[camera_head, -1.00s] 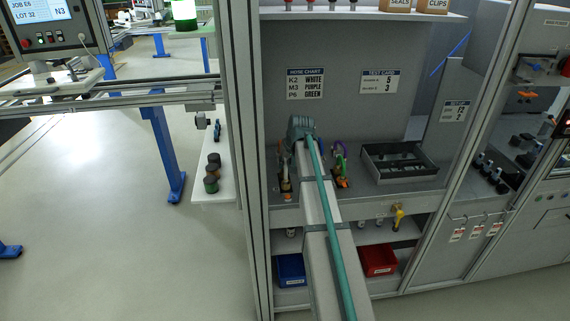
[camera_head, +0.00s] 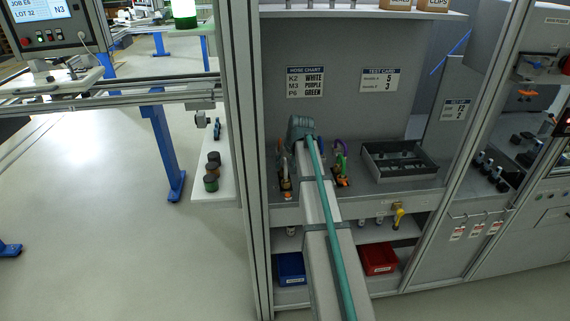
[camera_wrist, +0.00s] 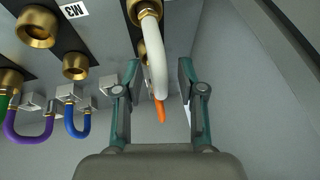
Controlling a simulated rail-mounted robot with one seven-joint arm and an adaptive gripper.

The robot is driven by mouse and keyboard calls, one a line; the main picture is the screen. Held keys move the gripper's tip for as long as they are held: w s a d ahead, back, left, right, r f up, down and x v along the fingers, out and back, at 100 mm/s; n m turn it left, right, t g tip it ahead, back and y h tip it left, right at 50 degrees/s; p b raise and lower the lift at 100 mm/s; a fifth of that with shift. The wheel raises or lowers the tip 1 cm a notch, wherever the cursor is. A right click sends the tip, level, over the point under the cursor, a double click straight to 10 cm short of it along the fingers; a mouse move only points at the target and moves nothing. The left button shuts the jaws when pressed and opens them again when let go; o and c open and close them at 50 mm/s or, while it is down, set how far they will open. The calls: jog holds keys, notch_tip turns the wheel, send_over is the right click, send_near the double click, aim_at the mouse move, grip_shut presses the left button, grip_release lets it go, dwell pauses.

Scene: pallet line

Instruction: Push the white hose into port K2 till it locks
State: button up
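The white hose (camera_wrist: 157,60) hangs in a bend in the wrist view. Its brass-ringed end (camera_wrist: 146,10) is at a brass port at the top edge; I cannot tell how deep it sits. An orange tip (camera_wrist: 160,111) shows at its lower end. My gripper (camera_wrist: 160,75) is open, with one finger on each side of the hose and visible gaps to both. In the head view my gripper (camera_head: 301,128) is over the bench and hides part of the ports. The hose chart (camera_head: 305,82) lists K2 as white. The K2 label is not readable in the wrist view.
Purple (camera_wrist: 30,125) and blue (camera_wrist: 77,118) hoses hang left of my gripper in the wrist view, near empty-looking brass ports (camera_wrist: 37,27). A grey tray (camera_head: 400,160) stands to the right on the bench. A frame post (camera_head: 243,150) stands on the left.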

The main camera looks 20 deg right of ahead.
jog(key=shift+r, duration=0.15)
